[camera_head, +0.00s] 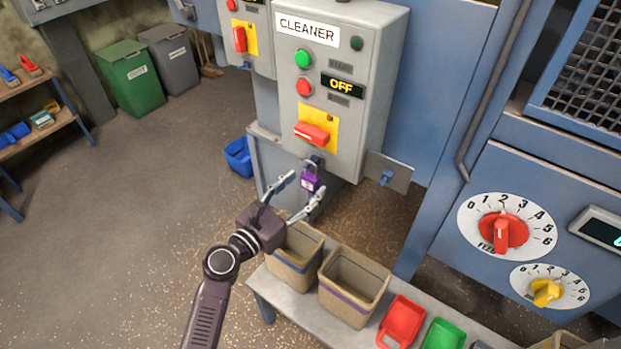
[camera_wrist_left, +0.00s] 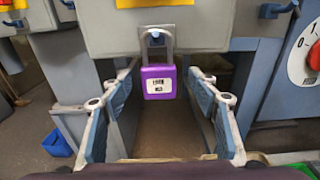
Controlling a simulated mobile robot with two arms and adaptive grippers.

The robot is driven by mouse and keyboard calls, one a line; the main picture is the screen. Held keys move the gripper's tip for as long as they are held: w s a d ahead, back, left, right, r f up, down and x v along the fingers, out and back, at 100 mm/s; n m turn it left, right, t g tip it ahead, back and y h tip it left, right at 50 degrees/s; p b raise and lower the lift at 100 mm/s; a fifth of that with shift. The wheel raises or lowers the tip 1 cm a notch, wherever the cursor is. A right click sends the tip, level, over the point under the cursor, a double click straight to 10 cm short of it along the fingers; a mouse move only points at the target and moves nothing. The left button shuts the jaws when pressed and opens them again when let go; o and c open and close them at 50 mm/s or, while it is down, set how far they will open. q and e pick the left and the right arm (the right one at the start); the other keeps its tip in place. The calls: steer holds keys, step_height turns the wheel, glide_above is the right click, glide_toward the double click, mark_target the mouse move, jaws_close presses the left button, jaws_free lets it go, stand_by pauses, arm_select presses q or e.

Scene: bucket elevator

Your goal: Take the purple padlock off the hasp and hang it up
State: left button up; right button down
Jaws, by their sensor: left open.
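The purple padlock (camera_head: 310,181) hangs by its grey shackle from the hasp (camera_head: 313,162) under the CLEANER control box (camera_head: 340,75). In the left wrist view the padlock (camera_wrist_left: 158,82) hangs upright, centred ahead between the fingers, with a white label on its front. My left gripper (camera_head: 298,189) is open and empty, its fingers pointing at the padlock from the front and apart from it. A blue hook (camera_head: 385,178) on a grey plate (camera_head: 398,172) is right of the box, with nothing on it. My right gripper is not in view.
Two brown bins (camera_head: 354,287) stand on a bench (camera_head: 310,306) below my left gripper, with a red scoop (camera_head: 401,322) and a green scoop (camera_head: 443,335) beside them. A feed dial panel (camera_head: 505,228) is at the right. Floor is open at the left.

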mark_target(307, 181)
arm_select(q)
steer(key=x, duration=0.3)
steer(key=shift+w+d+r, duration=0.1)
steer(key=shift+w+r, duration=0.05)
steer(key=shift+w, duration=0.15)
steer(key=c, duration=1.3)
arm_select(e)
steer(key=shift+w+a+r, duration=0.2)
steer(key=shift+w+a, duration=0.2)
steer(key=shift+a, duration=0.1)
arm_select(q)
steer(key=shift+s+r, duration=0.1)
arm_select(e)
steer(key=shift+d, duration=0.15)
